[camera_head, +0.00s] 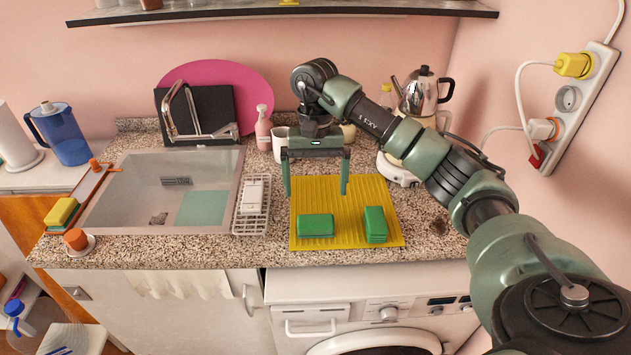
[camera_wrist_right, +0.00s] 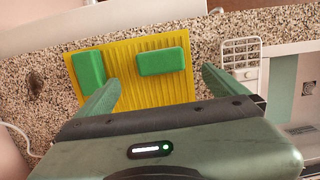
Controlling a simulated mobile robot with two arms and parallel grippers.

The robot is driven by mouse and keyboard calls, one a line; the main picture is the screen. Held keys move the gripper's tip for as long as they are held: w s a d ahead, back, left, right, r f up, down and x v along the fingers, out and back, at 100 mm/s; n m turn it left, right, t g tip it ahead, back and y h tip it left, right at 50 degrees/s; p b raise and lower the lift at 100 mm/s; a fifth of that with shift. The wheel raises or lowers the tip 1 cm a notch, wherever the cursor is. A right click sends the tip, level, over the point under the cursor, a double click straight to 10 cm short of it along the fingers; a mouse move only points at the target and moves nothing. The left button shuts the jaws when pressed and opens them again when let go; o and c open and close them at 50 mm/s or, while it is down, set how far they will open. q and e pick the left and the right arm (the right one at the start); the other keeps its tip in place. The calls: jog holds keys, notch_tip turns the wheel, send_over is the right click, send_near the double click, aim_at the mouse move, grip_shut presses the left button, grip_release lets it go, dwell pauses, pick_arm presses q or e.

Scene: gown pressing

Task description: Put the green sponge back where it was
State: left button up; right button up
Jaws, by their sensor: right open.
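Two green sponges lie apart on a yellow ribbed mat (camera_head: 345,190) on the counter. The left green sponge (camera_head: 316,226) lies lengthwise across the mat's front left; the right green sponge (camera_head: 375,225) is turned the other way near the front right. In the right wrist view, these are the wide sponge (camera_wrist_right: 162,61) and the narrow sponge (camera_wrist_right: 89,70), on the mat (camera_wrist_right: 128,88). My right gripper (camera_head: 316,192) is open and empty, pointing down above the mat, behind the left sponge. Its fingers also show in the wrist view (camera_wrist_right: 160,88). My left gripper is out of view.
A sink (camera_head: 140,190) and a white wire rack (camera_head: 252,208) are left of the mat. A yellow-and-green sponge (camera_head: 62,212) sits at the sink's left edge. A kettle (camera_head: 424,92) and a pink bottle (camera_head: 263,130) stand behind. A shelf (camera_head: 280,11) hangs above.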

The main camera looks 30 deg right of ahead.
jog(key=shift+w+d+r, duration=0.1)
jog(key=shift+w+r, duration=0.05)
jog(key=shift+r, duration=1.2)
